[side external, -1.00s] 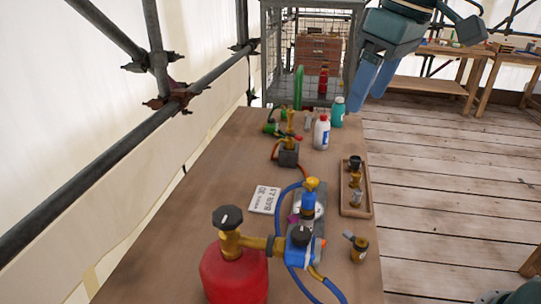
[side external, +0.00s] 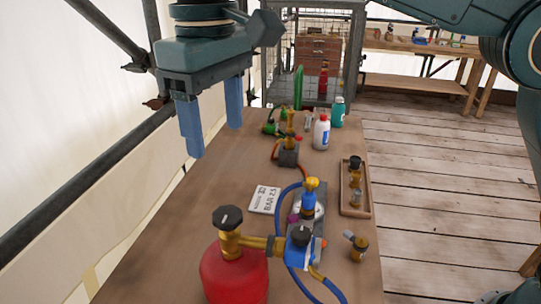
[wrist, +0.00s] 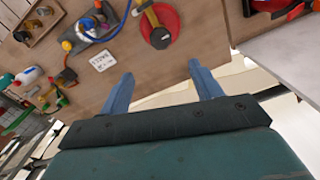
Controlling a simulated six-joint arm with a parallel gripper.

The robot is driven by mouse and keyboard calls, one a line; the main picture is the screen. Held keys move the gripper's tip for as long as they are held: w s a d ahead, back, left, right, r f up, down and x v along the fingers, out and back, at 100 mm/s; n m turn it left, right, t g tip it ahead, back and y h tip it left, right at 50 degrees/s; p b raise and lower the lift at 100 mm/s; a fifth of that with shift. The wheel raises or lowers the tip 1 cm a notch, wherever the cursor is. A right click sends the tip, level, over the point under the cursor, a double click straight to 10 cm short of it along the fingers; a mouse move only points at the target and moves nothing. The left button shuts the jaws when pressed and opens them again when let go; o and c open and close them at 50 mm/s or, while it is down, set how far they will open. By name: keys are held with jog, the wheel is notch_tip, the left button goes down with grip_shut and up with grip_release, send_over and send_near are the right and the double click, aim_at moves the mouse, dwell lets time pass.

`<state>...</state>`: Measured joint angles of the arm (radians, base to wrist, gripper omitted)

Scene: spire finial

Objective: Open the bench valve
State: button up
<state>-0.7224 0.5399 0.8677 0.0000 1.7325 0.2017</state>
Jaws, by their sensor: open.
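A red gas cylinder (side external: 235,276) stands at the near end of the bench (side external: 165,255), with a black knob (side external: 228,217) on its brass valve. A brass arm joins it to a blue-capped regulator (side external: 300,236) with a blue hose. The cylinder also shows at the top of the wrist view (wrist: 170,22). Farther along the bench, a dark block (side external: 288,157) carries a brass fitting and an orange hose. I cannot tell which of these is the bench valve. My gripper (side external: 213,140) is open and empty, above the bench's left side; its fingers touch nothing.
A printed card (side external: 264,200) lies mid-bench. A wooden tray (side external: 346,207) holds brass fittings at the right, with a loose fitting (side external: 356,246) nearby. White (side external: 321,133) and teal (side external: 338,112) bottles stand farther back. A scaffold pole (side external: 90,190) runs along the left. The bench's left-front is bare.

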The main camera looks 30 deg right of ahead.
aim_at(225, 214)
jog(key=shift+a+f, duration=0.15)
jog(key=shift+f, duration=0.1)
jog(key=shift+f, duration=6.75)
jog(key=c, duration=1)
